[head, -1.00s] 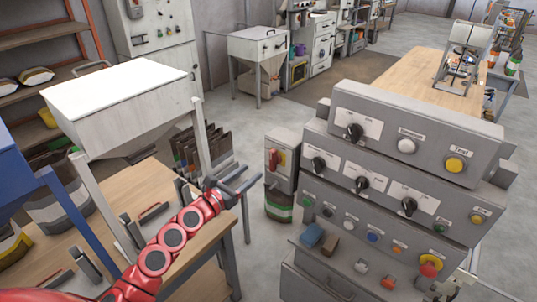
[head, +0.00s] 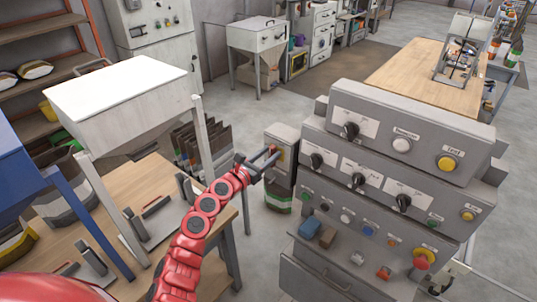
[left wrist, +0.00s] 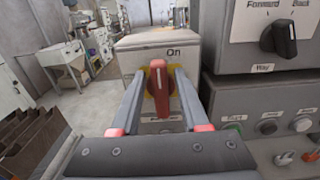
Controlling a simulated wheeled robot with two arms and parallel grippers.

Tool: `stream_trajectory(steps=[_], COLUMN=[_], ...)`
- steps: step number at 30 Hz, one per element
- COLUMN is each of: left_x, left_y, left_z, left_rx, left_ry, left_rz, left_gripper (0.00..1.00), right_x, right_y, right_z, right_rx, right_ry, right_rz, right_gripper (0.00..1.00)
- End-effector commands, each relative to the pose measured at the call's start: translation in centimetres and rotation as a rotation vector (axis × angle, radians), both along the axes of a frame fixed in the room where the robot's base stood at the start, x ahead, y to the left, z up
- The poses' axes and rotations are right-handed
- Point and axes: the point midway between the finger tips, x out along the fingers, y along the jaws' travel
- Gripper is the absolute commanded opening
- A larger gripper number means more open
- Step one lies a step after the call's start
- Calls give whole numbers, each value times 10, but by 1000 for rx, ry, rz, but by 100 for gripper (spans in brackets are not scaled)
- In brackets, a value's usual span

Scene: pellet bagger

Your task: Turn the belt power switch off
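The belt power switch is a red handle on a yellow plate on the front of a small grey box (head: 284,135), left of the big control console. In the left wrist view the red handle (left wrist: 160,88) stands nearly upright, with the label "On" above it. A label below it is partly hidden. My left gripper (head: 268,164) is at the front of this box. In the left wrist view my left gripper (left wrist: 164,80) is open, with one finger on each side of the handle. I cannot tell whether either finger touches it. My right gripper is not in view.
The grey console (head: 390,185) with several knobs and buttons stands close on the right of the switch box. A white hopper (head: 120,90) on posts and a wooden table (head: 205,245) are to the left. Brown folded bags (head: 190,148) stand behind the arm.

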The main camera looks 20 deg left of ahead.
Motion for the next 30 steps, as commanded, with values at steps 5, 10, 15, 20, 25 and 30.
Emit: stream_trajectory(steps=[5, 10, 15, 20, 25, 30], left_x=[0, 0, 0, 0, 0, 1], left_y=[0, 0, 0, 0, 1, 3], left_z=[0, -1, -2, -4, -6, -8], left_rx=[-1, -1, -1, -20, -82, -194], left_ry=[0, 1, 4, 13, 37, 80], left_rz=[0, 0, -1, -2, -3, -2], left_gripper=[10, 0, 0, 0, 0, 0], right_x=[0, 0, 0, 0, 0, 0], right_y=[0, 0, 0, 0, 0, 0], right_z=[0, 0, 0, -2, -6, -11], right_rx=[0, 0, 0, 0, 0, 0], right_ry=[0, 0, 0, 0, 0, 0], right_rz=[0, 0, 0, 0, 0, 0], right_gripper=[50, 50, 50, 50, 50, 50])
